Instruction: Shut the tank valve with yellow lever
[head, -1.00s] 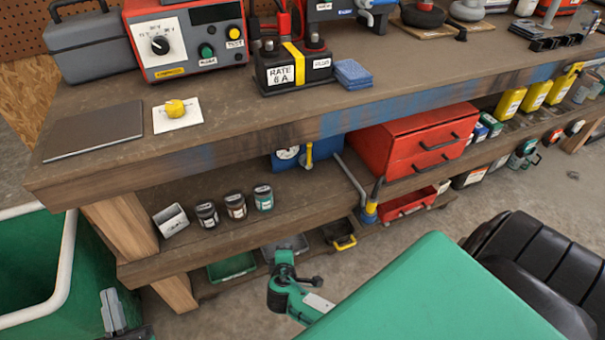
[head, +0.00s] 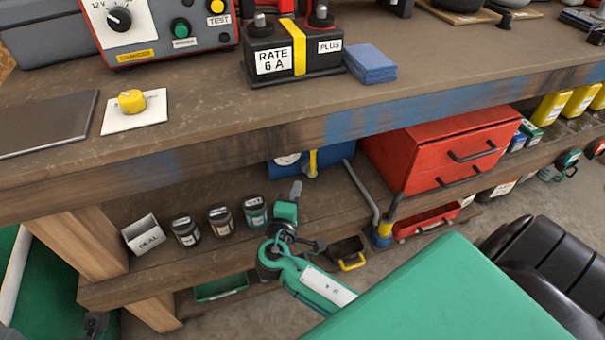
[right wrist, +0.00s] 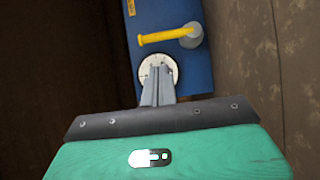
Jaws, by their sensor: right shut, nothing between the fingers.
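The blue tank (head: 341,153) sits on the shelf under the bench, its upper part hidden by the bench top. Its yellow lever (head: 313,162) points down in the head view. In the right wrist view the lever (right wrist: 165,36) runs left from a round grey hub (right wrist: 192,36). A white gauge (right wrist: 158,68) is beside it. My right gripper (head: 296,190) is shut and empty, in front of and below the tank. In the right wrist view its fingertips (right wrist: 158,72) overlap the gauge, apart from the lever in the picture.
The bench edge (head: 350,125) overhangs the shelf. Several small jars (head: 220,220) stand left of my right gripper. A red drawer box (head: 430,150) and a grey bent pipe (head: 362,190) are right of the tank. A black tray with yellow handle (head: 346,255) is below.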

